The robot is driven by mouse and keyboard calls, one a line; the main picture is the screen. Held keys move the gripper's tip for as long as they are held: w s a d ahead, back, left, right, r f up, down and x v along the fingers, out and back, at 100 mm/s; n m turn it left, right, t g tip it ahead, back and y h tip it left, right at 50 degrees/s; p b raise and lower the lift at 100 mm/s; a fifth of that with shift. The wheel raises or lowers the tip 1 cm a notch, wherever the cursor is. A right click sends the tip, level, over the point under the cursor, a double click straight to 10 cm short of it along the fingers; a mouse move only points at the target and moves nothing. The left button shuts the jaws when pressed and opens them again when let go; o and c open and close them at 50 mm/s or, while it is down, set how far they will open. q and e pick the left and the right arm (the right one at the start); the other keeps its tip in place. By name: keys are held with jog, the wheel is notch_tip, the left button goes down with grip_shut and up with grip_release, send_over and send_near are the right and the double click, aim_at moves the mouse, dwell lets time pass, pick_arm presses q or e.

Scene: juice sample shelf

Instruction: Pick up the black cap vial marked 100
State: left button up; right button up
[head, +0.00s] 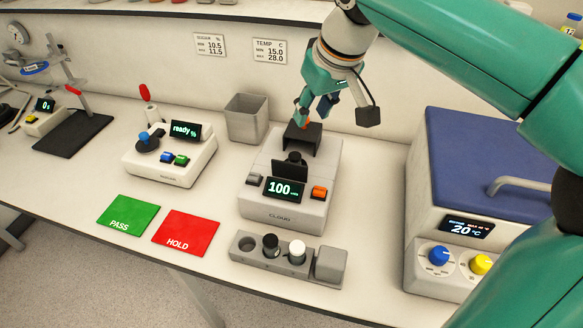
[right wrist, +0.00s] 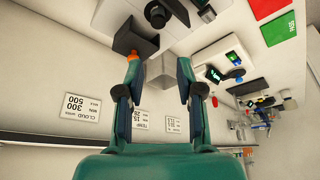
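A black-capped vial (head: 270,245) stands in the grey rack (head: 243,262) at the front of the table, beside a white-capped vial (head: 297,250). No 100 mark is readable on it. The cloud meter (head: 260,200) shows 100 on its display; a round black cap or knob (head: 294,157) stands behind its upright black plate, also seen in the right wrist view (right wrist: 158,14). My right gripper (head: 313,112) is open and empty above the meter's back. One finger is close to a small orange part by the black hood (head: 302,138); contact is unclear. My left gripper is out of view.
A grey bin (head: 246,118) stands left of the meter. A blue-lidded box (head: 480,160) showing 20 °C stands right. Green PASS (head: 128,215) and red HOLD (head: 187,234) mats lie front left, near a "ready" device (head: 168,160). The wall is close behind my gripper.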

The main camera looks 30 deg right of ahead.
send_near(295, 155)
jog(key=x, duration=0.2)
jog(key=shift+f, duration=0.3)
jog(key=shift+x, duration=3.25)
jog(key=shift+c, duration=0.4)
jog(key=shift+w, duration=0.1)
grip_shut()
jog(key=shift+r, duration=0.15)
notch_tip(295, 155, up, 20)
jog(key=p, duration=0.2)
